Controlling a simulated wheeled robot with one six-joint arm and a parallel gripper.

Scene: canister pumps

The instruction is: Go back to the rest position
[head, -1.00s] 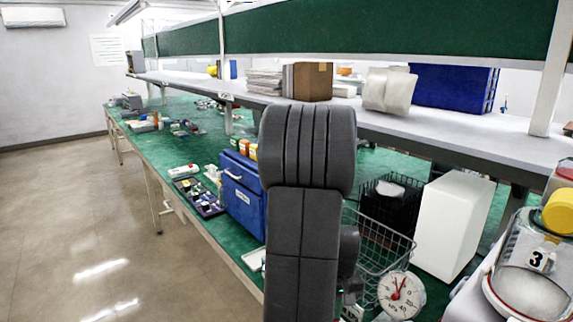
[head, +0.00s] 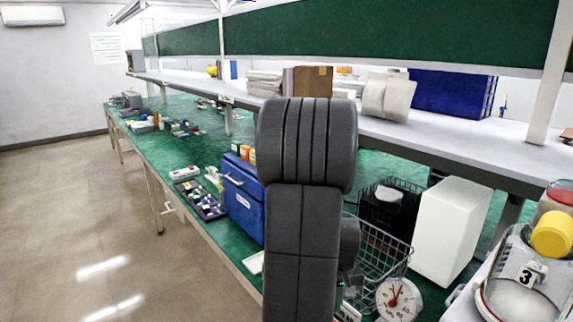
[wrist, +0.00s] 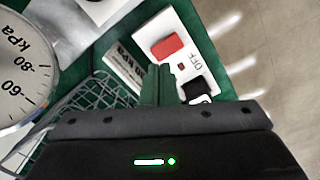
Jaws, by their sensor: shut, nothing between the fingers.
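In the wrist view my gripper (wrist: 160,75) is shut and empty, its narrow fingers pointing away from the camera. Beyond the fingers lies a white switch panel (wrist: 177,28) with a red rocker, a black rocker and an "OFF" label. A large kPa gauge (wrist: 15,70) fills the left edge. In the head view my dark arm stands upright in the middle and hides part of the bench; the gripper's fingers cannot be made out there. The gauge (head: 399,299) shows at the bottom, right of my arm.
A wire basket (head: 378,250) and a white box (head: 452,230) stand right of my arm. A canister with label 3 (head: 520,295) and a yellow cap (head: 552,234) is at the lower right. A blue box (head: 243,200) is left. The shelf (head: 450,125) overhangs the bench. The left floor is clear.

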